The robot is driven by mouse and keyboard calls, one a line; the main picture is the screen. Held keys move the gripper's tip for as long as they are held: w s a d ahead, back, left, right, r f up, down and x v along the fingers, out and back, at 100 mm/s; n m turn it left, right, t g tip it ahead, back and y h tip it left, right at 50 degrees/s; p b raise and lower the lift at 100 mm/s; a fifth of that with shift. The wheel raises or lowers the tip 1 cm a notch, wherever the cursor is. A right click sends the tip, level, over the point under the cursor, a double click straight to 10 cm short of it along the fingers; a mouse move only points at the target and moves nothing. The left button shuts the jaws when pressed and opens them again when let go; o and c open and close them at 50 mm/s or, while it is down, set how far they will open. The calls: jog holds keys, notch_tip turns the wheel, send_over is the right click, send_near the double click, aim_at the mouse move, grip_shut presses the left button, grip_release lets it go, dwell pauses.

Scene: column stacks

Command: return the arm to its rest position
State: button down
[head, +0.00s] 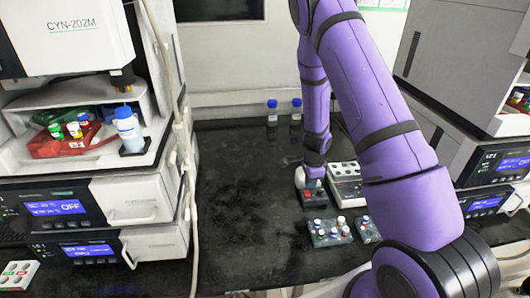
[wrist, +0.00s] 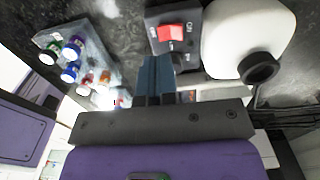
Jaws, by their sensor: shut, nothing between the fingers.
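My purple arm reaches down over the dark bench in the head view. My gripper (wrist: 156,65) shows in the wrist view with its blue-grey fingers together and nothing between them. The fingertips are close beside a black box with a red rocker switch (wrist: 172,32), and I cannot tell whether they touch it. The red switch box also shows in the head view (head: 314,197), under the end of my arm. In the head view the fingers are hidden or too small to make out.
A rack of capped vials (head: 330,232) stands in front of the switch box. A white rounded vessel (wrist: 235,40) is beside the box. Instrument stacks flank the bench. Two blue-capped bottles (head: 272,118) stand behind. The left bench is clear.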

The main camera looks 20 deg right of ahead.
jog(key=s+a+r+n+t+y, duration=0.1)
jog(key=a+r+n, duration=0.2)
jog(key=r, duration=0.6)
jog(key=s+a+r+n+t, duration=0.15)
jog(key=a+r+n, duration=0.25)
jog(key=r, duration=0.6)
jog(key=s+a+r+n+y, duration=0.1)
jog(key=s+a+r+n, duration=0.15)
jog(key=r, duration=0.65)
jog(key=s+a+r+n+t+h, duration=0.1)
jog(key=s+r+n, duration=0.5)
jog(key=s+r, duration=0.2)
jog(key=s+a+r+n+t+h, duration=0.1)
jog(key=s+r+n, duration=0.4)
jog(key=s, duration=0.8)
notch_tip(320, 180, up, 3)
jog(key=shift+s+a+r+n+t, duration=0.1)
jog(key=shift+s+a+n+t, duration=0.2)
jog(key=shift+a, duration=0.5)
